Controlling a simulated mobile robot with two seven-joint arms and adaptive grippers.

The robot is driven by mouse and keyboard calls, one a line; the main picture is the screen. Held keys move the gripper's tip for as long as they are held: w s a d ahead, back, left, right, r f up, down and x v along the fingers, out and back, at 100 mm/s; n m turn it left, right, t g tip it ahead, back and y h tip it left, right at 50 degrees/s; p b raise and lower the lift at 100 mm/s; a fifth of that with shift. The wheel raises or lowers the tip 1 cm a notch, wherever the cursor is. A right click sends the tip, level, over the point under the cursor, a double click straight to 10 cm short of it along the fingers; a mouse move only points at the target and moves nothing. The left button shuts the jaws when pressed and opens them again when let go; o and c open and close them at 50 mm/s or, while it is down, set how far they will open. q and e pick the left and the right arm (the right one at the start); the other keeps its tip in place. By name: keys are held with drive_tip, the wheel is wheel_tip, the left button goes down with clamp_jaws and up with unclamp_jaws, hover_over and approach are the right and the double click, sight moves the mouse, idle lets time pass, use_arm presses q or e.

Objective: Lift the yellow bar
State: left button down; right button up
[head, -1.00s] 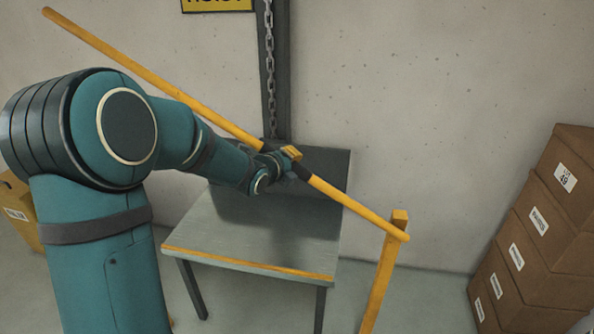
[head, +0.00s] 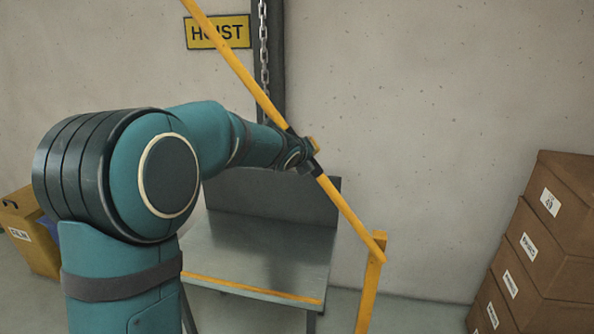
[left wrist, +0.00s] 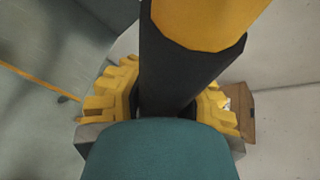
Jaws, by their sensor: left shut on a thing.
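The long yellow bar (head: 236,66) slants steeply from the top of the head view down to the right, where its lower end meets the top of a yellow post (head: 371,285). My left gripper (head: 311,157) is shut on the dark sleeve partway along the bar. In the left wrist view the black sleeve (left wrist: 180,65) lies between the two yellow toothed fingers (left wrist: 165,108), with bare yellow bar (left wrist: 205,22) beyond it. The bar's upper end is out of view. My right gripper is not in view.
A grey table (head: 255,255) with a yellow front edge stands below the bar. A chain (head: 264,60) hangs by the HOIST sign (head: 218,32). Stacked cartons (head: 540,235) stand at the right; a yellow bin (head: 30,238) stands at the left.

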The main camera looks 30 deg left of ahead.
use_arm(q)
drive_tip(key=w+d+r+m+y, duration=0.1)
drive_tip(key=w+d+r, duration=0.1)
drive_tip(key=d, duration=0.4)
drive_tip(key=w+d+r+m+y+b, duration=0.1)
drive_tip(key=d+r+m, duration=0.1)
drive_tip(key=d+r, duration=0.2)
drive_tip(key=shift+w+d+g, duration=0.35)
drive_tip(key=shift+d+g, duration=0.05)
drive_tip(key=shift+d, duration=1.35)
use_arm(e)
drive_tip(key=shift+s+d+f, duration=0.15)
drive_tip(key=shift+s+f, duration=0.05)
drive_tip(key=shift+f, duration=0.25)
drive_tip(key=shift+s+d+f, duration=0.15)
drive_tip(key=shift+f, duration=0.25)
use_arm(q)
drive_tip(key=c, duration=1)
unclamp_jaws()
drive_tip(key=shift+s+r, duration=0.1)
drive_tip(key=shift+r, duration=0.05)
drive_tip(key=o, duration=0.4)
drive_tip(key=shift+s+r+y, duration=0.15)
drive_tip(key=shift+y, duration=0.15)
drive_tip(key=v, duration=1.1)
drive_tip(key=shift+s+r, duration=0.15)
drive_tip(key=shift+s, duration=0.2)
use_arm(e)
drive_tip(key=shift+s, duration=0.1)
